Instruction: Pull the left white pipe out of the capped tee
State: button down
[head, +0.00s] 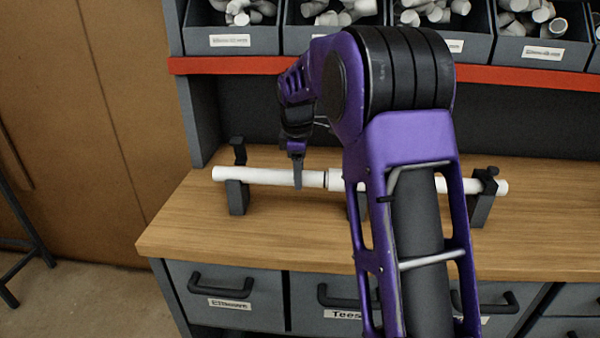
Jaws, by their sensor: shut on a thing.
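The left white pipe (265,176) lies level across a dark support block (237,196) on the wooden bench. Its right end meets a white fitting (335,180), the visible part of the tee, most of which my arm hides. I cannot see a gap between pipe and fitting, nor the cap. My gripper (298,178) points down and is shut on the left white pipe, a little left of the fitting. Another white pipe (500,187) shows on the right, on a second dark support (481,208).
The wooden bench (190,225) is clear in front of the pipes and at its left end. Grey bins of white fittings (231,40) stand on a red-edged shelf (230,66) above. Drawers with black handles (220,285) are below the bench front. A clamp post (239,150) rises behind the left pipe.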

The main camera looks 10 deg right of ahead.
aim_at(283, 171)
jog(key=shift+w+a+r+p, duration=0.1)
jog(key=shift+w+a+p, duration=0.2)
jog(key=shift+a, duration=0.65)
jog(key=shift+w+a+p, duration=0.3)
jog(key=shift+a, duration=0.65)
jog(key=shift+c, duration=1.6)
grip_release()
jog(key=shift+a, duration=0.1)
jog(key=shift+r, duration=0.1)
jog(key=s+r+p, duration=0.2)
jog(key=s+r, duration=0.1)
jog(key=r, duration=1.3)
jog(key=shift+s+a+r+p, duration=0.15)
jog(key=shift+a+r+p, duration=0.2)
jog(key=shift+a+r, duration=0.05)
